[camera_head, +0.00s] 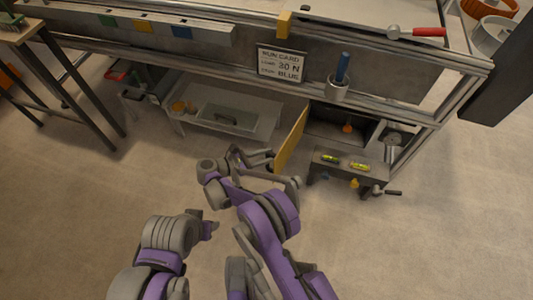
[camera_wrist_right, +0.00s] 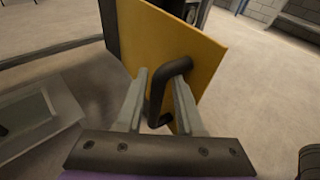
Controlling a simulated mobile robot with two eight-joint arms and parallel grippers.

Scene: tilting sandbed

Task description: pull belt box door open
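The belt box door (camera_head: 291,141) is a yellow panel under the bench. It stands swung out from the dark box opening (camera_head: 335,132), partly open. In the right wrist view the door (camera_wrist_right: 205,50) fills the upper middle and carries a black bent handle (camera_wrist_right: 157,98). My right gripper (camera_head: 262,158) is at the door's left face. In the wrist view its two fingers (camera_wrist_right: 160,85) are apart, with the handle between them and a gap visible beside the bar. My left arm's end (camera_head: 207,229) is low at the left, and its fingers are not clear.
A low dark stand (camera_head: 345,170) with yellow-green levels is right of the door. A pale tray (camera_head: 230,117) lies on the lower shelf to the left. A sign card (camera_head: 281,65) hangs on the bench front. The floor in front is clear.

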